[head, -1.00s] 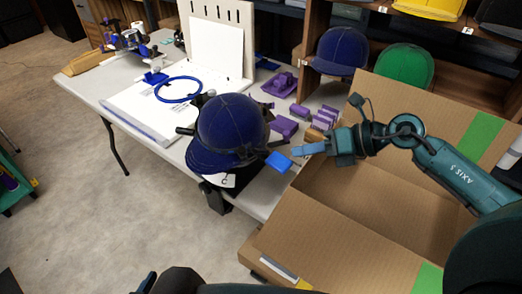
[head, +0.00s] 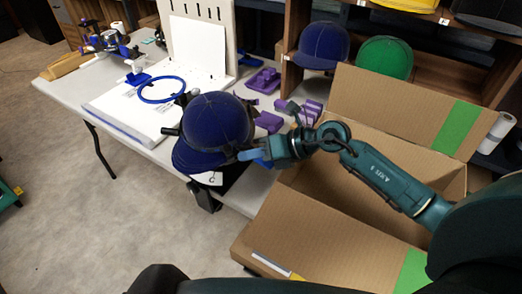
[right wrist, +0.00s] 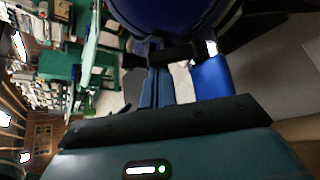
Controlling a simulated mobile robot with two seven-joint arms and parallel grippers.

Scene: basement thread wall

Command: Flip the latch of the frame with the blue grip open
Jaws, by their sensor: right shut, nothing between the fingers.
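A dark blue cap (head: 215,122) sits on a black frame at the near edge of the table, with a white tag marked C (head: 207,178) below its brim. The frame's blue grip (head: 264,163) is mostly hidden behind my right gripper (head: 242,155) in the head view. In the right wrist view the blue grip (right wrist: 210,78) stands just right of my shut, empty fingers (right wrist: 157,72). The fingertips are close to a dark bar (right wrist: 175,55) under the cap (right wrist: 170,18); I cannot tell whether they touch it. The latch cannot be made out clearly. My left gripper is not in view.
An open cardboard box (head: 330,222) stands right of the frame, under my right arm. A blue ring (head: 161,90) and purple parts (head: 264,80) lie on the table (head: 62,88). Another blue cap (head: 323,45) and a green cap (head: 385,57) sit on the shelf behind.

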